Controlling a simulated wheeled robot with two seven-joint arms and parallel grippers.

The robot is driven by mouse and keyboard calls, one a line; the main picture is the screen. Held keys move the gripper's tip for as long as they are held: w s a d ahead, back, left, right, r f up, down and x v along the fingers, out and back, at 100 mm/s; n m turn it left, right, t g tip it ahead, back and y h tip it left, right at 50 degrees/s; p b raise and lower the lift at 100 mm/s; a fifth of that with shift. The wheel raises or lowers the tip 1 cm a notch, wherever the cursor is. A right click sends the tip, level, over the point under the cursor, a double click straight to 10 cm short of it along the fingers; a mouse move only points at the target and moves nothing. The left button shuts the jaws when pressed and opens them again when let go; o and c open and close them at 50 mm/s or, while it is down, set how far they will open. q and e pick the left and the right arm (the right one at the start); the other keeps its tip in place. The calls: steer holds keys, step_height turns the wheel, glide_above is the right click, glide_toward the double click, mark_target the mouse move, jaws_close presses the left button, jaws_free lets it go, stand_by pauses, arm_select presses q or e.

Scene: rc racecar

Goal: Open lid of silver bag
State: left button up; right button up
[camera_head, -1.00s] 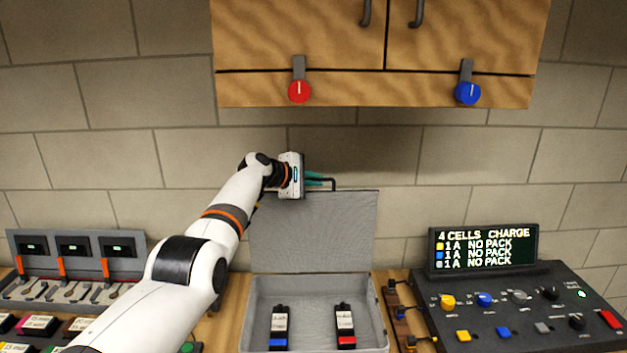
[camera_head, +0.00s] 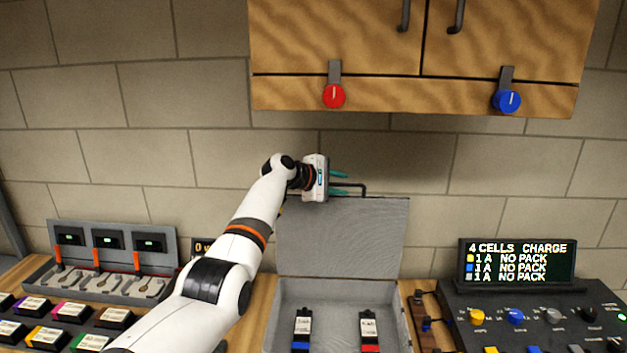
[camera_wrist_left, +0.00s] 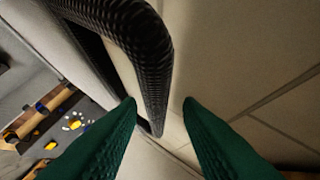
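The silver bag shows as a grey case (camera_head: 405,335) in the head view, with its lid (camera_head: 345,240) standing upright at the back. A black handle (camera_head: 364,188) sticks up from the lid's top edge, and it also shows in the left wrist view (camera_wrist_left: 158,75). My left gripper (camera_head: 345,183) is at the handle, above the lid's top edge. Its two green fingers (camera_wrist_left: 160,102) are apart, with the handle's lower end showing between the tips; I cannot tell if they touch. My right gripper is not in view.
Two battery packs, one with a blue end (camera_head: 302,330) and one with a red end (camera_head: 370,330), stand in the case. A charger console (camera_head: 540,310) is at right, a rack (camera_head: 115,260) at left. A wooden cabinet (camera_head: 400,90) hangs above.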

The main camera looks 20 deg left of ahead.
arm_select(q)
steer(key=shift+s+a, duration=0.2)
steer(key=shift+s, duration=0.2)
steer(key=b+v, duration=0.3)
steer(key=v, duration=0.6)
steer(key=shift+r, duration=0.2)
steer(key=shift+s, duration=0.1)
